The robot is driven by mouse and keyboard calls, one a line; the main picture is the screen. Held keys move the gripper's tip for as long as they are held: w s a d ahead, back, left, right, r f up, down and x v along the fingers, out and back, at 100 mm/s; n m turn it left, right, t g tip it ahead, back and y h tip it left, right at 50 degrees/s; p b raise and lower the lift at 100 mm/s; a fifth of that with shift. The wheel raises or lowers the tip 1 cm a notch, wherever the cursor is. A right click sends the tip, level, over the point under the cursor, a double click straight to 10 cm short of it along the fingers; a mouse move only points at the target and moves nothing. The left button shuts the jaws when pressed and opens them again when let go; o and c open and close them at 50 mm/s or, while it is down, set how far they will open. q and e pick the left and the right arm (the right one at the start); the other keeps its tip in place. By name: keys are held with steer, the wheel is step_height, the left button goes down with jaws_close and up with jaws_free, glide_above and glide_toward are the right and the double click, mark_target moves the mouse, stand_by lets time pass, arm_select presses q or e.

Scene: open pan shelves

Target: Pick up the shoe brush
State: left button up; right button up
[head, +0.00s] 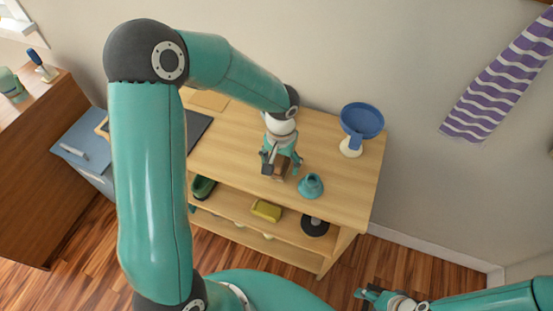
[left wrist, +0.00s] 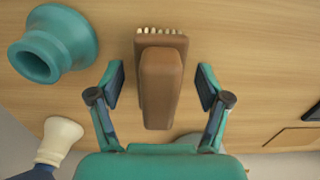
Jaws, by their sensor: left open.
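The shoe brush (left wrist: 161,85) is brown with a row of pale bristle tufts at one end. In the left wrist view it stands between the two fingers of my open left gripper (left wrist: 160,88), with a gap on each side. In the head view the brush (head: 281,168) is on the wooden shelf top, partly hidden by my left gripper (head: 281,167), which comes down over it from above. My right gripper (head: 372,294) is at the lower right of the head view, away from the shelf; its jaw state is unclear.
A teal flared object (head: 311,186) stands close to the right of the brush. A blue funnel-like piece on a white base (head: 361,120) is at the back right. A dark flat panel (head: 197,128) lies to the left. Lower shelves hold a yellow item (head: 266,210) and a dark disc (head: 315,228).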

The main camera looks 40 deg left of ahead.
mark_target(281, 157)
arm_select(q)
steer(key=shift+f, duration=0.2)
steer(key=c, duration=1.3)
steer(key=shift+o, duration=0.2)
steer(key=shift+r, duration=0.1)
step_height(281, 157, up, 20)
